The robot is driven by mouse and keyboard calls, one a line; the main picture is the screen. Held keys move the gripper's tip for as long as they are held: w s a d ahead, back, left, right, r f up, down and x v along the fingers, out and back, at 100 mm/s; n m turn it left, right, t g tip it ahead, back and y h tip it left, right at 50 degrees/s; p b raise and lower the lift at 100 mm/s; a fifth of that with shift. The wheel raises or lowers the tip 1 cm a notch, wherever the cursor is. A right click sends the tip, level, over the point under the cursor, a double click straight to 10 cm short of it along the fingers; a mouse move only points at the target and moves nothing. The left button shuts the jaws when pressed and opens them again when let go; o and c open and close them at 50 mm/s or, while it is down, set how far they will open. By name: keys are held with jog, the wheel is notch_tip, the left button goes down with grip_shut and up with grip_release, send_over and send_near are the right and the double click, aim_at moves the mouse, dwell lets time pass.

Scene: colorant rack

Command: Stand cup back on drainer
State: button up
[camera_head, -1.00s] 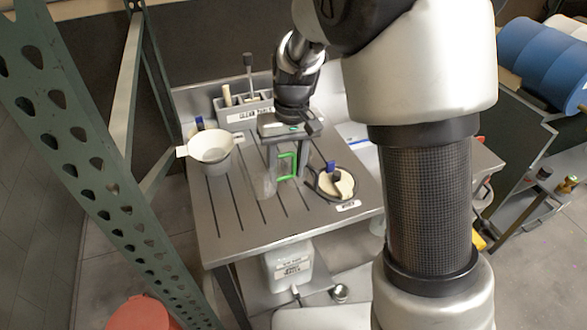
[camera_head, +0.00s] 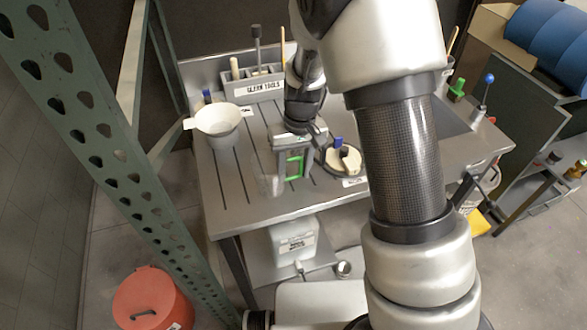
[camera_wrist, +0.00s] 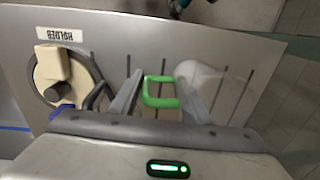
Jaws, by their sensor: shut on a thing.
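The cup is clear and hard to see, with a bright green handle (camera_head: 294,166). In the head view its faint body (camera_head: 271,182) shows left of the handle, over the grooved steel drainer (camera_head: 235,205). My gripper (camera_head: 292,152) is shut on the cup at the handle. In the wrist view the green handle (camera_wrist: 146,92) shows between the two fingers of my gripper (camera_wrist: 160,90), and the cloudy cup body (camera_wrist: 203,82) is beyond the right finger. The cup looks upright in the head view; I cannot tell whether its base touches the drainer.
A round holder (camera_head: 343,160) with a pale top stands close right of my gripper. A white funnel-shaped vessel (camera_head: 215,122) is at the back left, and a labelled tool rack (camera_head: 253,87) is behind. The drainer's front left is clear. A green upright (camera_head: 85,130) stands left.

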jog(key=shift+f, duration=0.2)
jog(key=o, duration=1.3)
jog(key=shift+r, duration=0.1)
jog(key=r, duration=0.8)
jog(key=d+r+p, duration=0.1)
jog(key=r, duration=0.3)
jog(key=shift+w+r, duration=0.1)
jog(key=shift+r, duration=0.05)
jog(key=s+d+r+m+t, duration=0.1)
jog(key=s+d+r, duration=0.25)
jog(key=r, duration=0.25)
jog(key=s+d+r+t, duration=0.2)
jog(key=s+r, duration=0.3)
jog(key=shift+s+d+r+m+t+h, duration=0.15)
jog(key=shift+s+d+r+m+t, duration=0.45)
jog(key=shift+s, duration=1.25)
jog(key=shift+s+d+r+m+t+h, duration=0.1)
jog(key=shift+s+d+r+t+h, duration=0.2)
jog(key=shift+s+d+r, duration=1.1)
jog(key=shift+s+d+m+t+h, duration=0.1)
jog(key=shift+s+d+m+t, duration=0.35)
jog(key=shift+s, duration=1.85)
